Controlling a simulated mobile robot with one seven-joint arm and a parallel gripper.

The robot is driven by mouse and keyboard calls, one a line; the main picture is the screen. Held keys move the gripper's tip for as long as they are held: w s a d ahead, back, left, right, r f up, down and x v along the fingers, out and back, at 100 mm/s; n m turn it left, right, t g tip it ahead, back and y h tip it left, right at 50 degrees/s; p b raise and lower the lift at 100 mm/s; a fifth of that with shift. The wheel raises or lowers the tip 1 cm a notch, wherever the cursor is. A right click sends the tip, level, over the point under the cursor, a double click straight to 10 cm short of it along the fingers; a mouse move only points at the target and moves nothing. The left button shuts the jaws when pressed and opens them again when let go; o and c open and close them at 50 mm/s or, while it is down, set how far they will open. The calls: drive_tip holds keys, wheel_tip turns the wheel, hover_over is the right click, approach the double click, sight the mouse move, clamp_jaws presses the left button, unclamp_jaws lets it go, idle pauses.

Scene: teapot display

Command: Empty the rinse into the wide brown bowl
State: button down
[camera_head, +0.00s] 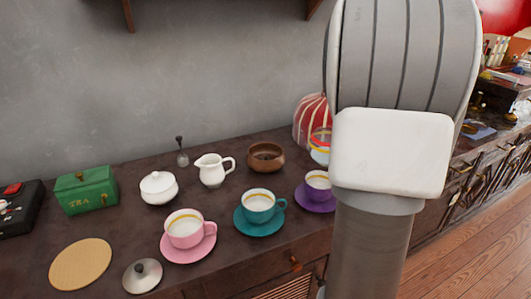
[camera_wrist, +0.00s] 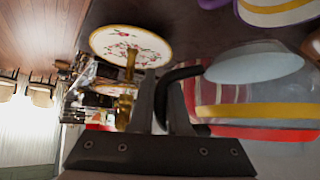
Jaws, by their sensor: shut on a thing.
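The wide brown bowl (camera_head: 266,157) stands upright at the back of the dark counter, and its inside looks empty. A clear glass teapot (camera_head: 320,152) with a yellow band shows partly in the head view, left of my arm, which hides the rest. In the wrist view the glass teapot (camera_wrist: 250,90) fills the right side, with a pale oval surface inside. My gripper (camera_wrist: 166,92) is shut on the teapot's black handle (camera_wrist: 185,75). My arm hides the gripper in the head view. I cannot tell whether the teapot touches the counter.
Purple (camera_head: 317,190), teal (camera_head: 258,206) and pink (camera_head: 186,232) cups stand on saucers in front of the bowl. A white creamer (camera_head: 212,171) stands left of it. A striped red-and-white dome (camera_head: 308,116) is behind the teapot.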

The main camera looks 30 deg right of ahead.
drive_tip(key=w+r+g, duration=0.1)
drive_tip(key=w+a+r+n+g+h, duration=0.1)
drive_tip(key=r, duration=0.1)
drive_tip(key=w+a+r+n+g+h, duration=0.1)
drive_tip(key=w, duration=0.1)
drive_tip(key=shift+a+r, duration=0.15)
drive_tip(key=shift+a, duration=0.1)
drive_tip(key=shift+w+a+r+n+g+h+p, duration=0.45)
drive_tip(key=shift+w+r+p, duration=0.25)
drive_tip(key=shift+p, duration=0.25)
drive_tip(key=shift+w+a+r+n+g+h+p, duration=0.25)
drive_tip(key=shift+w+a+g+h+p, duration=0.3)
drive_tip(key=shift+p, duration=0.5)
drive_tip(key=shift+w+d, duration=0.1)
drive_tip(key=shift+d, duration=0.05)
drive_tip(key=shift+w+a+r+p, duration=0.25)
drive_tip(key=shift+w+p, duration=0.1)
drive_tip(key=shift+p, duration=0.55)
drive_tip(key=shift+w+a+r+n+g+h+p, duration=0.1)
drive_tip(key=shift+w+r+n+g+h+p, duration=0.15)
drive_tip(key=shift+p, duration=0.35)
